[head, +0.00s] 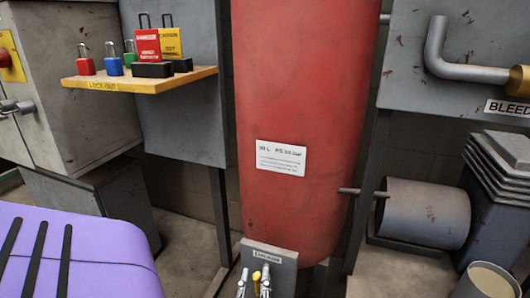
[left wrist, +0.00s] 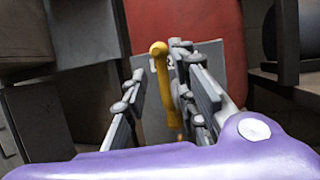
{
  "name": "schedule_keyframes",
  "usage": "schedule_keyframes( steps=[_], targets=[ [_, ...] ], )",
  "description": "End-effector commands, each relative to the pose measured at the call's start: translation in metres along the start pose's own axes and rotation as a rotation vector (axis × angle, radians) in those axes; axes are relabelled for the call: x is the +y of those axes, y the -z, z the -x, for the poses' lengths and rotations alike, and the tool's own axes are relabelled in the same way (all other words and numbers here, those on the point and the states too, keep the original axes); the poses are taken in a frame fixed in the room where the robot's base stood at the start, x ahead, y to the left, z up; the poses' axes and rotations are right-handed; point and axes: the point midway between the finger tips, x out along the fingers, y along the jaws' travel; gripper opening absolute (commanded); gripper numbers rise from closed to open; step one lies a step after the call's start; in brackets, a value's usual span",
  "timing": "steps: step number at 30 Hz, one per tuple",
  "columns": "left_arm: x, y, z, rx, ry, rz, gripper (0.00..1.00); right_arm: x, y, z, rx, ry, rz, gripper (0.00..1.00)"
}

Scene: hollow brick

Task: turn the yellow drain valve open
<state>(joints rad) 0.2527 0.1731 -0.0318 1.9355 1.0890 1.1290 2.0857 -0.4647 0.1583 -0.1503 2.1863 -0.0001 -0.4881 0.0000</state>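The yellow drain valve lever (head: 256,276) shows small at the bottom of the head view, in front of a grey labelled plate (head: 270,254) below the red tank. In the left wrist view the lever (left wrist: 162,85) stands nearly upright with a round knob on top. My left gripper (head: 254,284) has its fingers on either side of the lever. In the left wrist view the gripper (left wrist: 160,98) is open; the lever lies nearer the right finger, with a clear gap to the left one. Contact with the right finger cannot be told. My right gripper is not in view.
The red tank (head: 300,105) fills the middle. A yellow-edged lockout shelf (head: 140,80) with several padlocks and tags is at upper left. A grey cylinder (head: 425,213), a bent pipe (head: 437,45) and a bucket (head: 490,280) are at right.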

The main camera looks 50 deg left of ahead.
Motion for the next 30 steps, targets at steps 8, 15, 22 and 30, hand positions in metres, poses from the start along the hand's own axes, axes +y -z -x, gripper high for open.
schedule_keyframes(
  steps=[8,15,22,30],
  targets=[
    [-0.001,-0.001,0.000,-0.001,0.003,-0.001,0.25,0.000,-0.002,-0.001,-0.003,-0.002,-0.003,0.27],
    [-0.002,-0.031,-0.012,-0.003,0.001,0.002,0.25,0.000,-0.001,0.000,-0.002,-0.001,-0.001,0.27],
    [-0.002,-0.071,-0.028,-0.001,0.000,0.000,0.25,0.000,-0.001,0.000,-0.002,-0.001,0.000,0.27],
    [-0.003,-0.092,-0.037,0.000,0.000,-0.001,0.25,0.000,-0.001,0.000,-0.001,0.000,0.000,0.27]
  ],
)
